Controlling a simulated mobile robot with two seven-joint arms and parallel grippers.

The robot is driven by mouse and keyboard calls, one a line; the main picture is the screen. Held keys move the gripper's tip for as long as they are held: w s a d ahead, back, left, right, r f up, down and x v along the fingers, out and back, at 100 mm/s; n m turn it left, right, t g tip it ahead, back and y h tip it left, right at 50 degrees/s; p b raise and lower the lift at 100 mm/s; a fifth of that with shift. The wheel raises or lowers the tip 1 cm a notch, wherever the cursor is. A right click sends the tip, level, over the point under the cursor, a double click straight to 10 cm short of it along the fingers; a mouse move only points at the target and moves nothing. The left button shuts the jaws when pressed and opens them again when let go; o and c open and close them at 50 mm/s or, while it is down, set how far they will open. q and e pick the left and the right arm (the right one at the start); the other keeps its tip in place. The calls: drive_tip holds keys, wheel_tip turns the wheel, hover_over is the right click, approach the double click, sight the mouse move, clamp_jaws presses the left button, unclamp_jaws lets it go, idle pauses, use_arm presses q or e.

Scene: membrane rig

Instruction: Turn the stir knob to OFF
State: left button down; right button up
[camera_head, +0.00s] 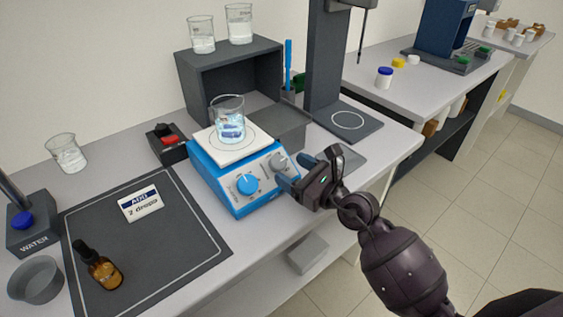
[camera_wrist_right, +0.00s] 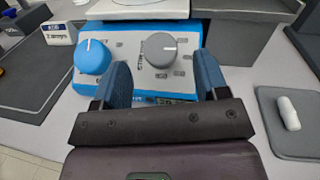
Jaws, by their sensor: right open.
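The blue stirrer-hotplate (camera_head: 238,202) stands on the bench with two knobs on its sloped front. The grey knob (camera_head: 278,161) is the right one, and the wrist view shows STIR-like lettering beside it, partly hidden. This knob (camera_wrist_right: 160,49) has a white pointer line near its upper right. The blue knob (camera_head: 248,184) is on the left; it also shows in the wrist view (camera_wrist_right: 93,57). My right gripper (camera_head: 292,173) is open in front of the grey knob. In the wrist view its blue fingers (camera_wrist_right: 163,62) stand on either side of that knob, apparently not touching it.
A beaker of liquid (camera_head: 229,127) sits on the white top plate (camera_head: 218,147). A black box with a red switch (camera_head: 168,143) is left of the hotplate. A dark mat (camera_head: 190,256) with a dropper bottle (camera_head: 103,268) and a card (camera_head: 140,203) lies front left.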

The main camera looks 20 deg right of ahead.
sight(280, 162)
drive_tip(key=shift+x, duration=2)
drive_tip(key=c, duration=0.9)
